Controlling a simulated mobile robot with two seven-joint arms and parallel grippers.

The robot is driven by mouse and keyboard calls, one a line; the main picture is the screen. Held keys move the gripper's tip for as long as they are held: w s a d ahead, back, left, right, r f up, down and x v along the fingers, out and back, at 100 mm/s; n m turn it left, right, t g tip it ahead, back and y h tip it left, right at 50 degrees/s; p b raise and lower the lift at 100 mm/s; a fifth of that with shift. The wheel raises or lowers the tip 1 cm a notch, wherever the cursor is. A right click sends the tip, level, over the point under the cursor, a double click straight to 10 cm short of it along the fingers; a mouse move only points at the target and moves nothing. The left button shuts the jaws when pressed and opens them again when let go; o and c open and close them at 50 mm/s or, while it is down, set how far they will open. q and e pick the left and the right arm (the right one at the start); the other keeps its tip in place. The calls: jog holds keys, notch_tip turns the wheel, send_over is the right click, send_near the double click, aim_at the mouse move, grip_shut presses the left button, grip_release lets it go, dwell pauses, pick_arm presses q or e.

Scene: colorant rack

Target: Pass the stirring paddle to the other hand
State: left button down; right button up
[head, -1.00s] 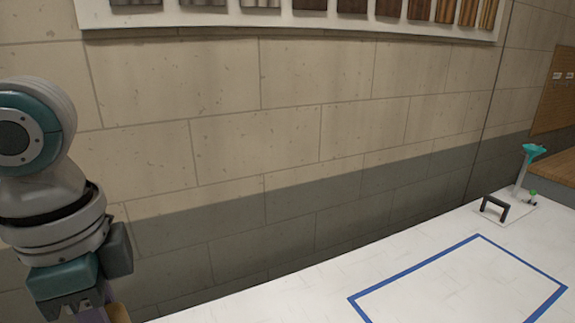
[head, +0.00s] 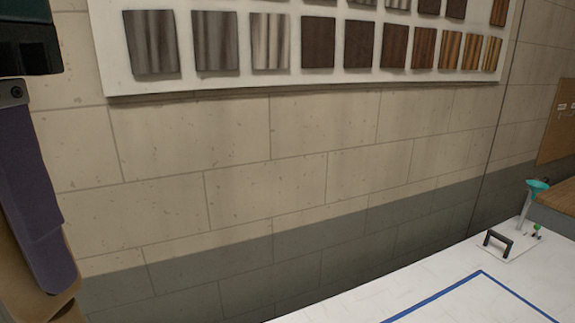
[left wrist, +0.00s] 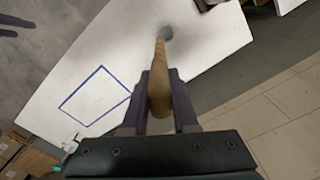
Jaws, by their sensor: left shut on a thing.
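My left gripper (head: 42,275) fills the left edge of the head view, close to the camera, with one purple finger in front of a tan wooden piece. In the left wrist view my left gripper (left wrist: 160,82) is shut on the stirring paddle (left wrist: 161,90). Its wooden shaft lies between the two fingers and points away to a blurred grey end above the white table. Two dark purple prongs at the upper left edge of the left wrist view look like the fingers of my right gripper (left wrist: 14,27). They are apart, with nothing seen between them.
The white table (head: 400,290) has a blue taped outline (head: 440,294). A plate with a black handle (head: 497,242) and a teal-topped stand (head: 536,188) are at its far right. A board of colour samples (head: 290,83) hangs on the wall. Boxes (left wrist: 25,160) show at lower left.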

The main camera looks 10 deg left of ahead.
jog(key=shift+c, duration=0.4)
jog(key=shift+w+a, duration=0.15)
jog(key=shift+a, duration=0.1)
jog(key=shift+c, duration=0.2)
jog(key=w+a+r+m+t+y, duration=0.35)
jog(key=a+r+m+y, duration=0.2)
jog(key=a+m, duration=0.4)
jog(key=w+a+r+m+t+y, duration=0.2)
jog(key=a+r+m+t+y, duration=0.3)
jog(key=a+m, duration=0.45)
pick_arm(q)
jog(key=w+d+r+m, duration=0.3)
jog(key=d+m, duration=0.1)
jog(key=d, duration=0.3)
jog(key=w+d+r+m, duration=0.2)
jog(key=d+r+m, duration=0.2)
jog(key=d, duration=0.3)
jog(key=shift+w+d, duration=0.2)
jog(key=shift+w, duration=0.2)
pick_arm(e)
jog(key=w+a+f+m+t+h, duration=0.1)
jog(key=w+a+m+t+h, duration=0.1)
jog(key=w+m, duration=0.8)
jog(key=a+m+t, duration=0.1)
jog(key=m, duration=0.2)
jog(key=shift+w+a+t, duration=0.2)
jog(key=shift+w+t, duration=0.15)
jog(key=shift+w, duration=0.05)
